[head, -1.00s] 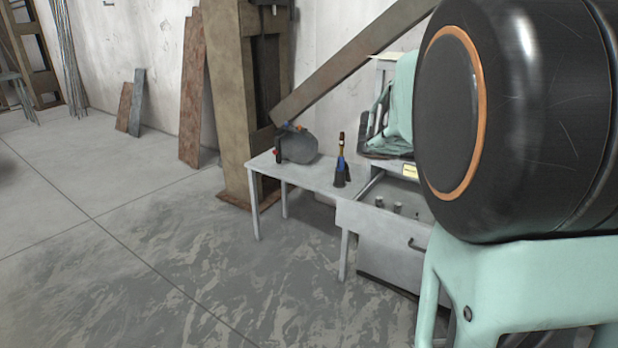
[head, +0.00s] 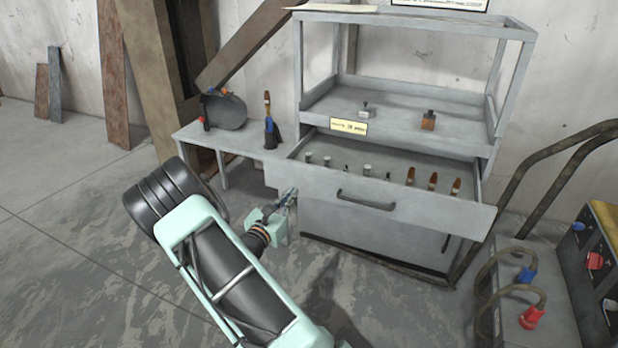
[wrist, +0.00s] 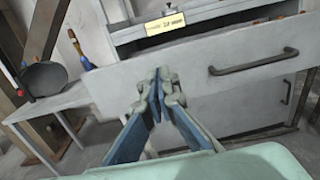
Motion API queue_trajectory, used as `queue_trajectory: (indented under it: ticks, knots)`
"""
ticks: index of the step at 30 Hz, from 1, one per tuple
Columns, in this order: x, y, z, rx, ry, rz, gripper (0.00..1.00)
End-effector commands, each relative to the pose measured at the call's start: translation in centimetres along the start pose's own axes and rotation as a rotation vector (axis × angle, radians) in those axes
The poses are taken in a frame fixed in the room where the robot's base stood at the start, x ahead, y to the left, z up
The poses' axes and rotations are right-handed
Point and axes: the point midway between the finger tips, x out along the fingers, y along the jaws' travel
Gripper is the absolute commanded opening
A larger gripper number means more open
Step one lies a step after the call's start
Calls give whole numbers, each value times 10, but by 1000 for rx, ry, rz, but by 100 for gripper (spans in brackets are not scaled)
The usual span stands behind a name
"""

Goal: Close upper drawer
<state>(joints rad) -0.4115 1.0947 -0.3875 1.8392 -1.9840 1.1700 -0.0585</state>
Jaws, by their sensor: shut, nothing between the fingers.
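The upper drawer (head: 320,187) of the grey workbench is pulled out, with several small pegs and orange-brown tools standing inside. Its dark handle (head: 366,200) is on the front panel; in the wrist view the handle (wrist: 253,62) lies to the right of my gripper. My gripper (head: 290,193) is near the left end of the drawer front. It is shut and empty, its fingertips (wrist: 159,74) together in front of the panel's left part in the wrist view. I cannot tell whether they touch the panel.
The lower cabinet front (head: 370,237) is below the drawer. A side table (head: 215,142) with a round grey object and a bottle-like tool stands left. A machine with hoses (head: 525,300) stands at the right. Open floor lies to the left.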

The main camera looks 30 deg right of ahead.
Motion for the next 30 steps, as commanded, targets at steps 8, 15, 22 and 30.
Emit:
queue_trajectory:
  ticks: [8,15,22,30]
  knots:
    - [23,1,-13,-10,7,9,0]
    - [74,2,-14,-10,7,9,0]
    - [117,2,-14,-10,8,9,0]
    - [137,4,-12,-11,9,12,0]
